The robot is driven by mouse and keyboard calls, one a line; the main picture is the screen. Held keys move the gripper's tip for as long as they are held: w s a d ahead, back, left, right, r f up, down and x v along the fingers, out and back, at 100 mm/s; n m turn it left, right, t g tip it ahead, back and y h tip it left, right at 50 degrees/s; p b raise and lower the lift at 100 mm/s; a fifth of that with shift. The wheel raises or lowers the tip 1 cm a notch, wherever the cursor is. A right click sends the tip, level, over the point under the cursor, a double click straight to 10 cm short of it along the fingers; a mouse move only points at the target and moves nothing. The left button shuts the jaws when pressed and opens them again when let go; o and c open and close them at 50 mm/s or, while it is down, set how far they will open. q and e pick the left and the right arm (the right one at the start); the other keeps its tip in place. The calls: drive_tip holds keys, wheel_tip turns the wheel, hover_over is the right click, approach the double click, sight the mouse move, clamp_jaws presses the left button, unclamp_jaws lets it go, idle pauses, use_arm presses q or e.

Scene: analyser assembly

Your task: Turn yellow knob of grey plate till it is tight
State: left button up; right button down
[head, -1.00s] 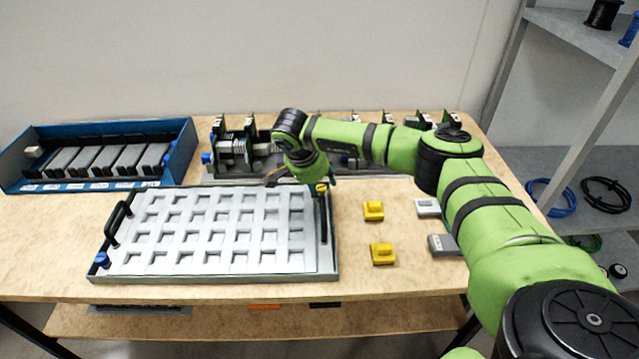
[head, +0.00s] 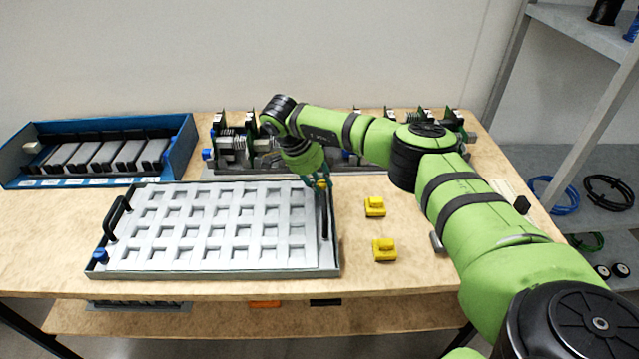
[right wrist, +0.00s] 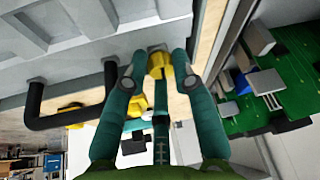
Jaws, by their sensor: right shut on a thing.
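The grey plate (head: 210,274) is a wide tray-like panel with rows of square recesses, lying flat near the table's front edge. Its yellow knob (head: 321,185) is at the far right corner, beside the black right-hand handle (head: 324,222). My right gripper (head: 319,186) reaches down to this corner from the upper left and is shut on the yellow knob. In the right wrist view, the yellow knob (right wrist: 159,65) sits between the green fingertips. Part of the knob is hidden by the fingers. I cannot tell how tight it is. My left gripper is out of view.
A blue tray (head: 181,160) with several dark modules stands at the back left. A rack with green boards (head: 237,150) stands behind the plate, close to my right arm. The table at front left is bare.

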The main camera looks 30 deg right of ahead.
drive_tip(key=shift+w+d+r+m, duration=0.15)
drive_tip(key=shift+d+r+m, duration=0.1)
drive_tip(key=shift+d+m, duration=0.05)
drive_tip(key=c, duration=1)
unclamp_jaws()
drive_tip(key=shift+c, duration=0.2)
drive_tip(key=shift+f, duration=0.1)
drive_tip(key=shift+a, duration=0.1)
drive_tip(key=v, duration=0.8)
